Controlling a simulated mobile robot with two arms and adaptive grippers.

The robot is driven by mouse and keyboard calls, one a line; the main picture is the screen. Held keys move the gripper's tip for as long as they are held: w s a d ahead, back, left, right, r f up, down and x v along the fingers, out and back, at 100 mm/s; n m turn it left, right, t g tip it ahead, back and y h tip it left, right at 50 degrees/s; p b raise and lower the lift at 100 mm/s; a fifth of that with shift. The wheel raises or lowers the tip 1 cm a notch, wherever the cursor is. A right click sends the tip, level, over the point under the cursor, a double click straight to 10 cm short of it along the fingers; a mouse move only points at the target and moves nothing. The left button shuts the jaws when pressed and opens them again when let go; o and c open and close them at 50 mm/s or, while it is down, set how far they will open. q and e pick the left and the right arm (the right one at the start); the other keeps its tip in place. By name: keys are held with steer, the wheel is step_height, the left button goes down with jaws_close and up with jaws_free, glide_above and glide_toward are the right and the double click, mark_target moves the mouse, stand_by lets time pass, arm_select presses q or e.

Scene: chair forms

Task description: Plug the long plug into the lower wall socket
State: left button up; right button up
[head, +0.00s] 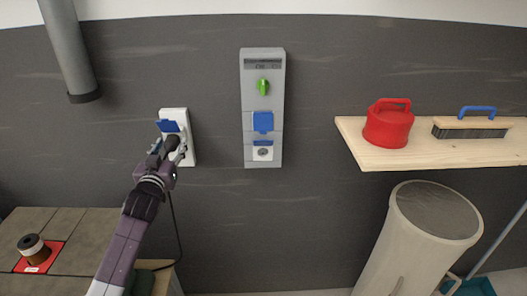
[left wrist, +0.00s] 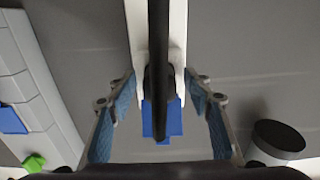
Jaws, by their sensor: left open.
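A white wall socket panel (head: 189,122) with a raised blue cover (head: 168,126) is on the dark wall at left. My left gripper (head: 170,150) is in front of it, fingers apart. A black plug (head: 173,142) is between the fingers at the panel's lower part; how deep it sits is hidden. The left wrist view shows the plug (left wrist: 158,88) between the open blue-padded fingers (left wrist: 160,115), with a gap on both sides. The blue cover (left wrist: 162,118) and white panel (left wrist: 137,25) are behind it. My right gripper is not in view.
A grey wall box (head: 248,100) with a green knob (head: 264,86) is right of the panel. A wooden shelf (head: 375,158) holds a red can (head: 388,128) and a brush (head: 470,130). A tiled table (head: 65,222) is below left. A black cable (head: 177,225) hangs below the gripper.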

mark_target(168, 152)
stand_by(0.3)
arm_select(q)
steer(key=shift+c, duration=0.2)
jaws_close()
steer(key=shift+s+f+p, duration=0.15)
steer(key=shift+s+p, duration=0.15)
steer(key=shift+p, duration=0.2)
steer(key=shift+s+r+p, duration=0.2)
steer(key=shift+s+p, duration=0.2)
steer(key=shift+s, duration=0.5)
steer(key=shift+s+a+p, duration=0.1)
steer(key=shift+s+p, duration=1.05)
steer(key=shift+s, duration=0.7)
